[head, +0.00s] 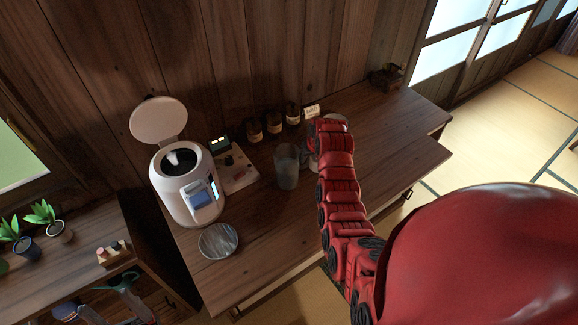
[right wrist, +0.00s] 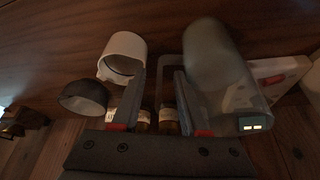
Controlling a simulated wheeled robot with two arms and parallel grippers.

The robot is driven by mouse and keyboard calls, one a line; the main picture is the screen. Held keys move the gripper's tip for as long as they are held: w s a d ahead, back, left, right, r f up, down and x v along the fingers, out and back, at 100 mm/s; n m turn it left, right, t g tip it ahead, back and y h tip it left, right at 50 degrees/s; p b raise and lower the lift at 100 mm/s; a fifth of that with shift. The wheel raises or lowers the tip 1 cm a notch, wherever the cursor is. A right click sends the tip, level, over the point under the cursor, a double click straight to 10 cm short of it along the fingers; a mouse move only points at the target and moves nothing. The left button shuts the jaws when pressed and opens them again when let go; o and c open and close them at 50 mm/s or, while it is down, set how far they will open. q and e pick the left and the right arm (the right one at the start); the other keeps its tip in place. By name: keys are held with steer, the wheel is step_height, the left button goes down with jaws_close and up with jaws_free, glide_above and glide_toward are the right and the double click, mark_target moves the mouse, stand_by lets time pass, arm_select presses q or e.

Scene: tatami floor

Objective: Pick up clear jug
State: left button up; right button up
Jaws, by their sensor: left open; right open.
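The clear jug (head: 287,168) stands upright on the wooden counter, right of the white rice cooker. In the right wrist view the jug (right wrist: 222,75) is at the right, with its handle (right wrist: 160,70) toward the jaws. My right gripper (right wrist: 157,80) is open beside it; the handle's bar appears between the two fingers, and I cannot tell the depth. In the head view my right gripper (head: 313,158) is mostly hidden by my red arm. My left gripper (head: 124,283) is open at the lower left, near the low shelf, apart from the jug.
The rice cooker (head: 182,188) stands open at the left, with a glass-like disc (head: 218,241) in front. Several brown jars (head: 273,123) line the wall. A white cup (right wrist: 122,55) and dark bowl (right wrist: 84,97) sit left of my right gripper.

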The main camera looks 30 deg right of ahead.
steer(key=shift+p+x, duration=0.5)
steer(key=shift+x, duration=0.9)
jaws_close()
stand_by(0.5)
